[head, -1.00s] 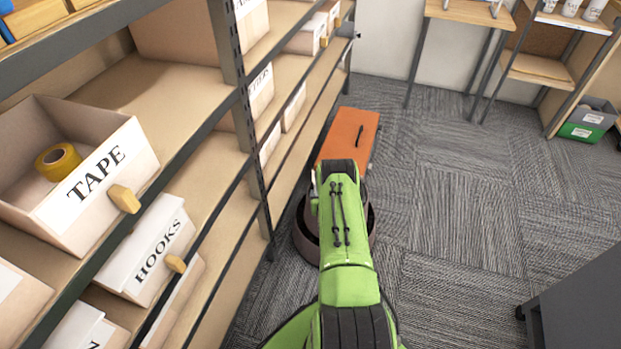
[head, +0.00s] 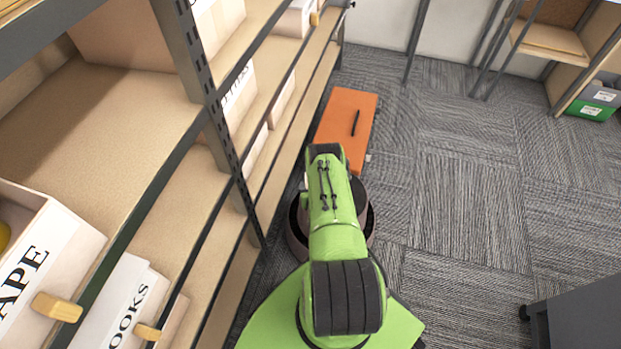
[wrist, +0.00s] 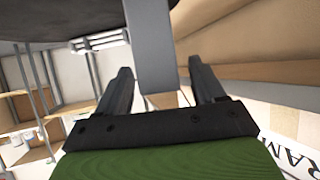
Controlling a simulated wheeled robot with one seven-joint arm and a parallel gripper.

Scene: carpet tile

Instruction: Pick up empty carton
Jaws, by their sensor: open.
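I cannot pick out a thing that is surely the empty carton. A large plain brown cardboard box (head: 135,35) stands on the shelf at the upper left of the head view, partly cut off; I cannot tell whether it is empty. My gripper shows in the wrist view (wrist: 162,78), its two dark fingers apart with nothing held. A grey post (wrist: 152,45) shows beyond the gap between the fingers. In the head view my green arm hides the gripper.
Shelving (head: 95,125) with labelled boxes, one a tape box (head: 75,250), runs along the left. An orange box (head: 347,115) lies on the carpet by the shelf foot. A dark cabinet (head: 585,315) is at lower right. Open carpet (head: 455,200) lies between.

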